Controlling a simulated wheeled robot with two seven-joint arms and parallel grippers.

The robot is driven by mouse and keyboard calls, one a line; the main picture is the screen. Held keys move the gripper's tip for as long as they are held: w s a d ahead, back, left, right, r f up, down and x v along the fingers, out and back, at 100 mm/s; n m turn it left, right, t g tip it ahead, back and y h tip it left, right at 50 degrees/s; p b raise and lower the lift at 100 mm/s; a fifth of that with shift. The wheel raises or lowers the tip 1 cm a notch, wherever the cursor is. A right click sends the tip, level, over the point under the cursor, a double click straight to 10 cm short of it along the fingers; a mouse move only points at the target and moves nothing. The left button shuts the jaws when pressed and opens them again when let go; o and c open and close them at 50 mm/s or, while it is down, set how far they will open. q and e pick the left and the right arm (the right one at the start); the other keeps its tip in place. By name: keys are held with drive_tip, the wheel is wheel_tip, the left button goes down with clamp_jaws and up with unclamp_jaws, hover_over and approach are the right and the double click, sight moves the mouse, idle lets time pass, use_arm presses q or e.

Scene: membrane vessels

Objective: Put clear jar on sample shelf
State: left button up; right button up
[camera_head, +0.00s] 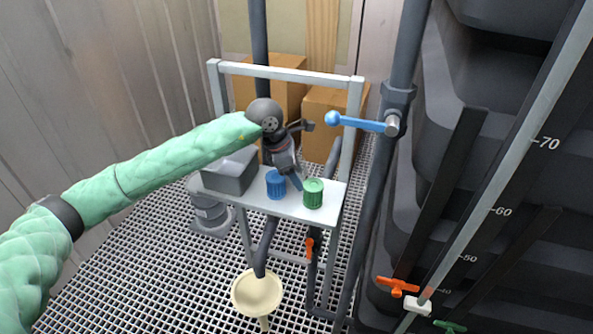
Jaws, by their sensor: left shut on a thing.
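My left gripper (293,180) reaches in from the left in a green padded sleeve and points down over the pale shelf (258,203). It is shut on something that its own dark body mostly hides. I cannot make out a clear jar for certain. A blue-lidded jar (276,185) stands on the shelf just left of the fingertips. A green-lidded jar (313,194) stands just right of them. I cannot tell whether the fingers touch either one. My right gripper is not in view.
A grey bin (230,172) takes up the shelf's left end. A blue valve handle (358,123) juts left from a vertical pipe. Cardboard boxes (322,137) are behind the frame. A cream funnel (257,292) is below. Large dark vessels (500,130) fill the right.

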use_arm(q)
drive_tip(key=shift+f, duration=0.1)
drive_tip(key=shift+f, duration=0.15)
idle(0.3)
drive_tip(key=o, duration=0.8)
